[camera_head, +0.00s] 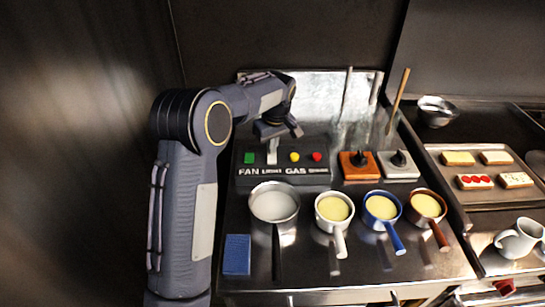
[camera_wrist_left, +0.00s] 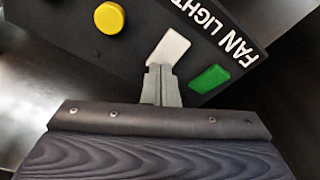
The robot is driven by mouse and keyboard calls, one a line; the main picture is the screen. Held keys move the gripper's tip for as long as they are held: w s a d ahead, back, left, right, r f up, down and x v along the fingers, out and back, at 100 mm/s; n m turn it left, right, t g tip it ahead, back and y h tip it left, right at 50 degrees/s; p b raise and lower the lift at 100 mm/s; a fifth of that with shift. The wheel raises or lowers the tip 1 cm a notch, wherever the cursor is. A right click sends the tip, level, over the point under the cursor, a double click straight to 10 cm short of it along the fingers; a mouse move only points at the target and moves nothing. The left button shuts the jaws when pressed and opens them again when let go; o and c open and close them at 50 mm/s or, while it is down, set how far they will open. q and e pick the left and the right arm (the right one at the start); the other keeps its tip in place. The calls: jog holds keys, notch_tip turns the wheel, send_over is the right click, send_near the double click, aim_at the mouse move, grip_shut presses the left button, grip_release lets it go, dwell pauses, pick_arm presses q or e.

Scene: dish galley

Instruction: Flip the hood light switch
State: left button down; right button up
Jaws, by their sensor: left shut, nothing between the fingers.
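The white hood light switch (camera_head: 272,151) is a flat lever on the dark control panel (camera_head: 240,178), above the "LIGHT" label. It also shows in the left wrist view (camera_wrist_left: 170,46), between a green button and a yellow button. My left gripper (camera_head: 278,134) is at the panel, just above the switch in the head view. In the left wrist view its shut fingertips (camera_wrist_left: 160,75) are right at the switch's lower end. They look to be touching or very close; I cannot tell which. Nothing is held. My right gripper is out of view.
The panel also has a green button (camera_head: 249,158), a yellow button (camera_head: 294,157) and a red button (camera_head: 317,157). Several pans stand in front, with a blue sponge (camera_head: 237,254) at front left.

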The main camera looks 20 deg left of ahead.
pick_arm(q)
jog(key=shift+f, duration=0.3)
notch_tip(320, 180, up, 7)
jog(key=p, duration=0.5)
jog(key=shift+r+p, duration=0.1)
jog(key=shift+p, duration=0.25)
dwell(0.4)
